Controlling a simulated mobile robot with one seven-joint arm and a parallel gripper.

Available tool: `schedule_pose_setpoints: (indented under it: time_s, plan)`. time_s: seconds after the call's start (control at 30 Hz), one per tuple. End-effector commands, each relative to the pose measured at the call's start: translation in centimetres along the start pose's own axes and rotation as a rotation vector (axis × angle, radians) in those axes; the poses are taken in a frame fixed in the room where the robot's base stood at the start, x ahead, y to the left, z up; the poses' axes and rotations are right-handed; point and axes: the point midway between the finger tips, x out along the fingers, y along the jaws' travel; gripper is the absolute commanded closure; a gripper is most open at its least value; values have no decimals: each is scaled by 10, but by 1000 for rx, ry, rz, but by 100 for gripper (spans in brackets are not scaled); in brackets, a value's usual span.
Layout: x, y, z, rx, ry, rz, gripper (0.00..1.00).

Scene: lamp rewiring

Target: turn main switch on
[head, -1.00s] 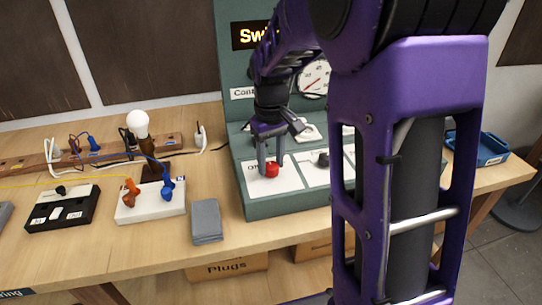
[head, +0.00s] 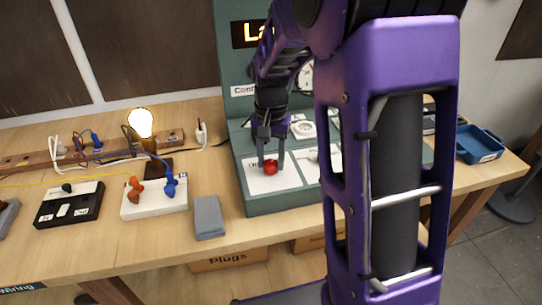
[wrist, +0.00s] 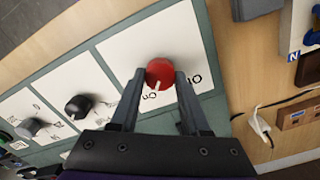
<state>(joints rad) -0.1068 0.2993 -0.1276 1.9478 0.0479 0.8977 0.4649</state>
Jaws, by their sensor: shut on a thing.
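The main switch is a red round knob (head: 270,167) on a white plate of the green control panel (head: 262,201). In the wrist view the red knob (wrist: 160,72) sits between the fingertips, with a pale pointer mark and lettering beside it. My gripper (head: 270,165) points down at the panel with a finger on each side of the knob, shut on it. It also shows in the wrist view (wrist: 157,80). The panel's display (head: 250,34) shows lit letters, partly hidden by my arm.
A white terminal block (head: 155,197) with orange and blue plugs, a black switch box (head: 70,204) and a grey block (head: 209,217) stand on the table to the left. A blue tray (head: 480,144) is at the right. My arm hides part of the panel.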

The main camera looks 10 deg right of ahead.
Motion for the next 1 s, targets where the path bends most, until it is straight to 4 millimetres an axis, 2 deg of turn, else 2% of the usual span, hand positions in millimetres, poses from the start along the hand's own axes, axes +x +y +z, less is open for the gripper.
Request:
schedule_pose_setpoints:
  time_s: [0.67, 0.7, 0.87, 1.0]
  plan:
    - [-1, 0, -1, 68, 2, -2, 100]
    - [-1, 0, -1, 68, 2, -2, 52]
    - [-1, 0, 0, 68, 1, -1, 24]
    - [0, 0, 0, 67, 1, -1, 24]
